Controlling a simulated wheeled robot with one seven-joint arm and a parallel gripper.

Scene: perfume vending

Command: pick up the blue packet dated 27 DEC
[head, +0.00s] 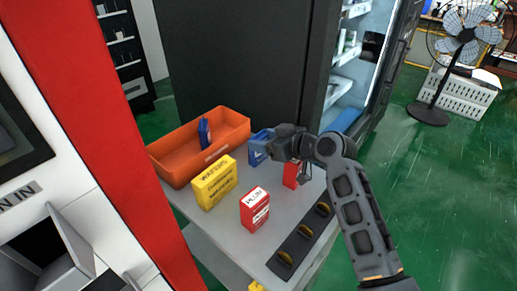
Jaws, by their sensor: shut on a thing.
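A blue packet (259,148) with pale lettering is at the left end of my dark gripper (274,147). My gripper is shut on this packet, though its fingers are hard to make out. I cannot read a date on the packet, and its right side is hidden by the gripper. It is just right of the orange bin, and I cannot tell whether it touches the table. Another blue packet (204,133) stands in the orange bin (177,177), its lower part hidden.
A yellow packet (214,182) and a red packet (254,209) stand on the grey table (221,228). Another red packet (291,174) is partly hidden below my gripper. A dark strip (301,245) with yellow pieces lies along the right edge. A dark cabinet (240,60) rises behind.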

